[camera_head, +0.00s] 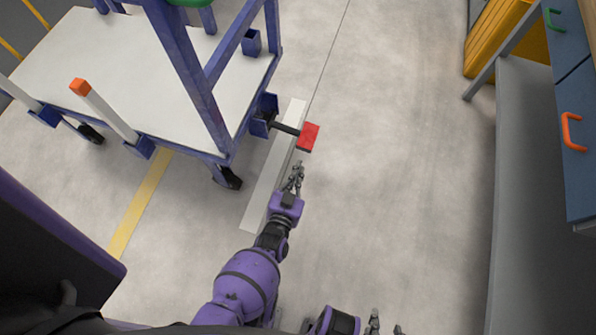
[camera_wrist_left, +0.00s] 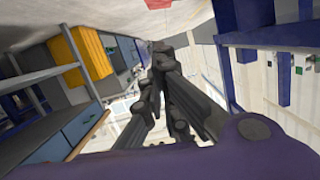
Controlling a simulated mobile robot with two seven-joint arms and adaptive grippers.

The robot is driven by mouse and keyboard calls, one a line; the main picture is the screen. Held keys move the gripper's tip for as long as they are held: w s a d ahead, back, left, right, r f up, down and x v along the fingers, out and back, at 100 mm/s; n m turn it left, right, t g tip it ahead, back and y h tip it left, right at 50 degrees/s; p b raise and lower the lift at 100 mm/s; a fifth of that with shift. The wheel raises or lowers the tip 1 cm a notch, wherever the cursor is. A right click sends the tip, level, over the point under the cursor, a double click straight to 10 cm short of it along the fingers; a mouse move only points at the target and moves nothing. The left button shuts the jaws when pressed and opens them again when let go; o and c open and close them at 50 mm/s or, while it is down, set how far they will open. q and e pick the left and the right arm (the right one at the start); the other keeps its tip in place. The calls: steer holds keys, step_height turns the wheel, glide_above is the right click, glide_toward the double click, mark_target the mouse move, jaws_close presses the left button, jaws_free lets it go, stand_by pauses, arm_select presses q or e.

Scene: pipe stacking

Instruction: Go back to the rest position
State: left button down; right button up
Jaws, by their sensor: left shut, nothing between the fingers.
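My left gripper (camera_head: 298,168) is in the middle of the head view, shut and empty, above the floor near the white bar. In the left wrist view its fingers (camera_wrist_left: 157,48) are together with nothing between them. My right gripper (camera_head: 385,322) shows only at the bottom edge of the head view. Its two fingertips stand apart with nothing seen between them, and the rest of it is cut off.
A blue-framed cart (camera_head: 205,95) with a white deck stands at upper left. A red pedal (camera_head: 308,137) juts from it, just beyond my left gripper. A long white bar (camera_head: 262,190) lies beside the cart. A grey bench (camera_head: 520,180) stands right; floor between is clear.

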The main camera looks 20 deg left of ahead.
steer(key=shift+s+d, duration=0.1)
steer(key=shift+s, duration=0.15)
